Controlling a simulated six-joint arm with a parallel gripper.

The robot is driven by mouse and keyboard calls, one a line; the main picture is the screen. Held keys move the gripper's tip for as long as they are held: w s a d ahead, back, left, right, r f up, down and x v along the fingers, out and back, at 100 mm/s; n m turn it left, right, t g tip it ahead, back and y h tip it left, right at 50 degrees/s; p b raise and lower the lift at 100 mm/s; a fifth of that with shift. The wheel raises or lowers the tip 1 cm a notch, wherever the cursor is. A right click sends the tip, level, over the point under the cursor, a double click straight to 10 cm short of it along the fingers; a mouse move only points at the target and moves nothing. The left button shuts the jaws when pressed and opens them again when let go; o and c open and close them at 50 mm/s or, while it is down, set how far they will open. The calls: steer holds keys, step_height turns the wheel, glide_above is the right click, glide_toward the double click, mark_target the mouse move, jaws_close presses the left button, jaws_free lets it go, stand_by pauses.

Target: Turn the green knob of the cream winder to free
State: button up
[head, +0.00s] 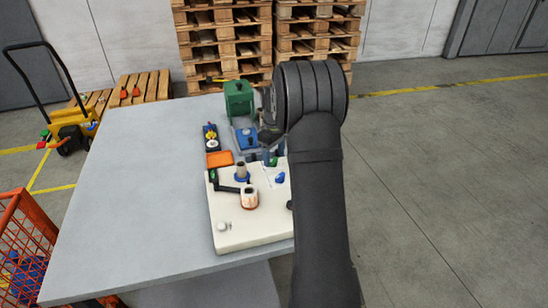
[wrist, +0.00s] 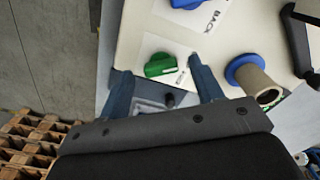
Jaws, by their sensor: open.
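The cream winder (head: 252,228) lies on the grey table and fills the upper part of the wrist view (wrist: 135,40). Its green knob (wrist: 160,65) sits on a white label near the winder's edge, with a pale line on its face; the label's text is not readable. In the head view the green knob (head: 274,161) is small and close beside my arm. My gripper (wrist: 159,72) is open and empty. In the wrist view its fingertips lie on either side of the green knob; whether they touch it I cannot tell.
A blue knob (head: 280,177) with a "BACK" label and a blue hub with a cardboard core (head: 242,171) stand close by on the winder. An orange box (head: 219,159) and a green machine (head: 239,98) stand behind. The table's left side (head: 135,190) is clear.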

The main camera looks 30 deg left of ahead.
steer(key=shift+f, duration=0.7)
steer(key=c, duration=1)
steer(key=shift+m, duration=0.4)
steer(key=m, duration=0.2)
steer(key=shift+m, duration=0.4)
steer(key=m, duration=0.3)
steer(key=shift+s+a+m, duration=0.1)
steer(key=shift+m, duration=0.3)
steer(key=m, duration=0.6)
steer(key=shift+a, duration=0.1)
steer(key=shift+m, duration=0.4)
